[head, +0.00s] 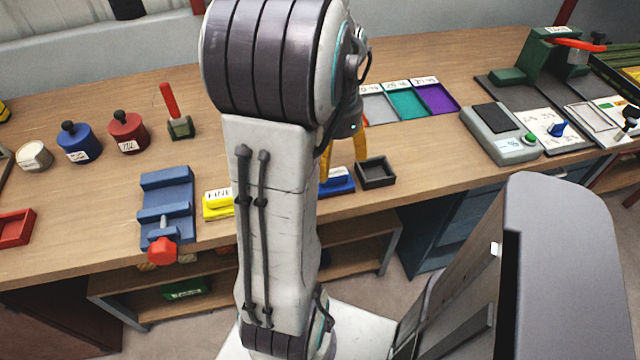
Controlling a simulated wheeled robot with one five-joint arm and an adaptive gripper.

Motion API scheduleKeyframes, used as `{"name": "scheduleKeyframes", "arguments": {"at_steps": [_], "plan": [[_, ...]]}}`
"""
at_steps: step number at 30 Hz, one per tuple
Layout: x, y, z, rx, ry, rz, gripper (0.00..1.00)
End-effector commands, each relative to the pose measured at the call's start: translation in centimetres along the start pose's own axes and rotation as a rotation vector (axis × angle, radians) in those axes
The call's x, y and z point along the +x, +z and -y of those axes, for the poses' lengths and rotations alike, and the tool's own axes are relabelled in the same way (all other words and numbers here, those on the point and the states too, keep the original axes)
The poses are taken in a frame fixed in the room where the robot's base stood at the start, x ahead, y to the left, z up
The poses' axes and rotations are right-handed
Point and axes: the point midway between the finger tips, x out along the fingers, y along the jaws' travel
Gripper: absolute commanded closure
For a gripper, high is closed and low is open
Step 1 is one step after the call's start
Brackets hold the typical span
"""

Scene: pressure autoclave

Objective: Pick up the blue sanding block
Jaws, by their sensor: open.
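The blue sanding block (340,186) lies on the workbench near its front edge, right of my arm.
A small dark tray (376,181) stands just right of the block. A yellow block marked FINE (215,213) lies left of my arm, beside a blue vise (166,190). Colored trays (437,98) are behind, and a grey scale (500,148) is at right.

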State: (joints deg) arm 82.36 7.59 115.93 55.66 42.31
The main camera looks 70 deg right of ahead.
Motion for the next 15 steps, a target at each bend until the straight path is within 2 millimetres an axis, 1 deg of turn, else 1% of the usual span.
{"name": "scheduleKeyframes", "arguments": {"at_steps": [3,9,12,15], "plan": [[-0.01,0.13,-0.11,0.108,0.005,0.005,0.25],[0.00,0.27,-0.24,0.265,0.011,0.009,0.25],[0.18,0.29,-0.25,0.311,0.012,0.010,0.25],[0.77,0.28,-0.25,0.330,0.013,0.010,0.25]]}}
